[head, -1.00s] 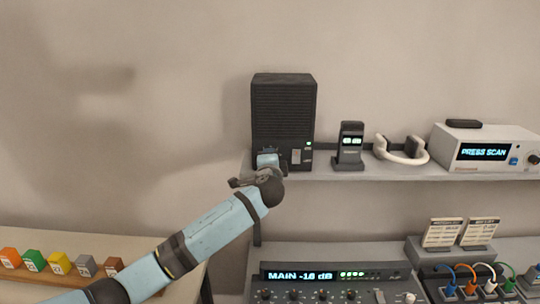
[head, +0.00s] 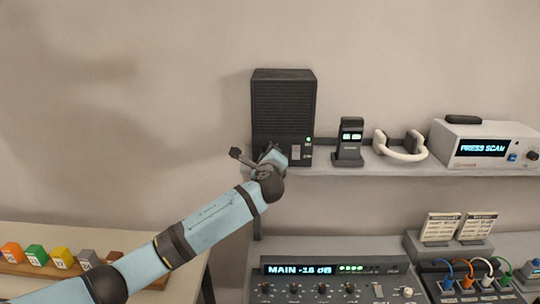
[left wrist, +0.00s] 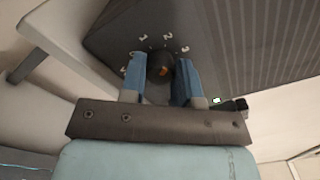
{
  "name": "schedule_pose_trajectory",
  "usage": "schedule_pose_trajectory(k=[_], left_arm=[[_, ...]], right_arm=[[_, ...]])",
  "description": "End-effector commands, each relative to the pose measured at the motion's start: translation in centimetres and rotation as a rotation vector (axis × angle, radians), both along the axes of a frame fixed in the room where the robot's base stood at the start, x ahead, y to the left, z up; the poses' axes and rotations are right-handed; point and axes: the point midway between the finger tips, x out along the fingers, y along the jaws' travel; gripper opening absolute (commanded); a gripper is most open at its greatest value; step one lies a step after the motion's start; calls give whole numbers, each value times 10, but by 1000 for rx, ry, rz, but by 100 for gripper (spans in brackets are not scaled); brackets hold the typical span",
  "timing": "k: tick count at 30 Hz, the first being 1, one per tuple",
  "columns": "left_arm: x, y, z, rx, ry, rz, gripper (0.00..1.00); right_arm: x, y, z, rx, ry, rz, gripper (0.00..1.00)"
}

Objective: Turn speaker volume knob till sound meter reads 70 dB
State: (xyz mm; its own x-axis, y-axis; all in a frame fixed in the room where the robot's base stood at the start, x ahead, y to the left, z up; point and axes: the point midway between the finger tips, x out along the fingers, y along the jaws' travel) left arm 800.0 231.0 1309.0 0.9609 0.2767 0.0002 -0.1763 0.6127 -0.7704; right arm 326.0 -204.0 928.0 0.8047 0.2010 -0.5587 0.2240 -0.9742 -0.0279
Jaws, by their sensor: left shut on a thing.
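The black speaker (head: 284,105) stands upright on the shelf, with a green light low on its front. My left gripper (left wrist: 160,70) is shut on the knob, one blue finger on each side. In the head view the left gripper (head: 269,151) is at the speaker's lower front and hides the knob. The dark sound meter (head: 350,156) stands right of the speaker with a lit display, its digits too small to read surely. My right gripper is not in view.
White headphones (head: 402,154) and a grey box reading "PRESS SCAN" (head: 485,130) stand farther right on the shelf (head: 330,172). Below is a mixer showing "MAIN -18 dB" (head: 300,270). Colored blocks (head: 36,254) line the table at left.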

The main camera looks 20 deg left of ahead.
Motion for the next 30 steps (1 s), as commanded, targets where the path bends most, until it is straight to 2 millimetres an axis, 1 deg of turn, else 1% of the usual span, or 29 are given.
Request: schedule_pose_trajectory(k=[7, 21, 22, 23, 24, 25, 30], left_arm=[[0, 0, 0, 59, 18, -1, 6], [0, 0, -1, 69, 21, -1, 6], [0, 0, -1, 69, 21, -1, 36], [0, 0, -1, 69, 21, -1, 43], [0, 0, -1, 69, 21, -1, 52], [0, 0, -1, 69, 21, -1, 55], [0, 0, 0, 69, 21, -1, 55]], right_arm=[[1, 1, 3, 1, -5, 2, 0], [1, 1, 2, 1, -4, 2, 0], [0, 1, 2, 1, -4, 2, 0], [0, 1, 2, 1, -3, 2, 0], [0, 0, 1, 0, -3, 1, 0], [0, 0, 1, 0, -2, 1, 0], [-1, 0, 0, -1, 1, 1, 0]])
